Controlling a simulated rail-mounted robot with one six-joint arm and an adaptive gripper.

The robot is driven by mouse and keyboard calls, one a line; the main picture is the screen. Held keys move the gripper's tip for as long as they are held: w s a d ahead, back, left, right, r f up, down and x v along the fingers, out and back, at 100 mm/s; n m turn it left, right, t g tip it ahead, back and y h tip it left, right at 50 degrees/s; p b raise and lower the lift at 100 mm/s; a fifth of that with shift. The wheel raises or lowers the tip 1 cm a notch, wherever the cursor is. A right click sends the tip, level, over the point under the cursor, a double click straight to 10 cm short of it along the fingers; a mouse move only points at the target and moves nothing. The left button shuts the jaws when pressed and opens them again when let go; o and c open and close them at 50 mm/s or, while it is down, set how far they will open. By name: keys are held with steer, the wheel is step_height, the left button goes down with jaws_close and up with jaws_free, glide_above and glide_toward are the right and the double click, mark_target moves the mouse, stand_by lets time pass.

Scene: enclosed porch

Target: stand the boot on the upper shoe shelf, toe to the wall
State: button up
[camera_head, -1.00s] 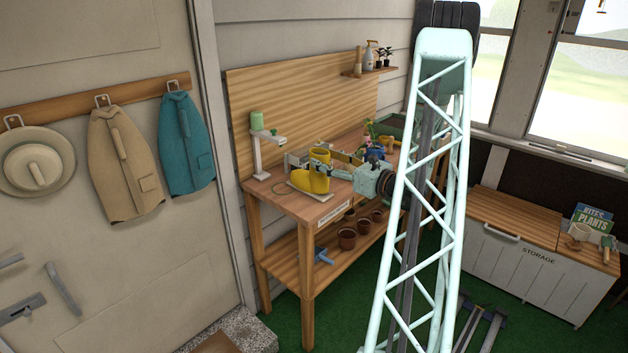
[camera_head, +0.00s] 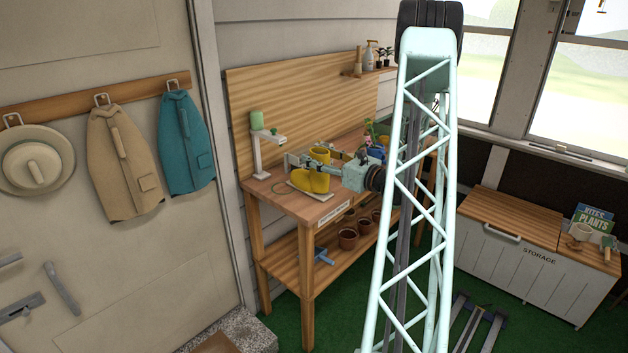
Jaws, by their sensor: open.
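A yellow boot (camera_head: 311,181) stands upright on a pale board on the workbench (camera_head: 262,186), its toe toward the lower left. My gripper (camera_head: 313,157) is open at the boot's shaft, reaching in from the right. Its fingers extend left near the top of the shaft. The shaft appears to lie between them, but I cannot tell whether either finger touches it. Part of the boot is hidden behind the gripper. I see no shoe shelf in this view.
A lamp-like stand (camera_head: 256,145) rises at the bench's left end. Potted flowers (camera_head: 371,133) and a blue item (camera_head: 376,152) are behind my gripper. Clay pots (camera_head: 348,239) sit on the lower bench shelf. A storage chest (camera_head: 520,262) stands at right.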

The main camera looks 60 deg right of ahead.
mark_target(315, 149)
steer(key=shift+w+d, duration=0.15)
steer(key=shift+w, duration=0.65)
steer(key=shift+c, duration=0.6)
steer(key=c, duration=1.4)
steer(key=shift+o, duration=0.2)
steer(key=shift+r, duration=0.1)
steer(key=shift+r+p, duration=0.35)
steer(key=shift+r, duration=1.2)
steer(key=shift+s+r, duration=0.15)
steer(key=shift+r, duration=0.1)
steer(key=s+r+p, duration=0.1)
steer(key=s, duration=1.4)
steer(key=shift+s+a+r, duration=0.15)
steer(key=shift+s+a, duration=0.2)
steer(key=shift+a, duration=0.05)
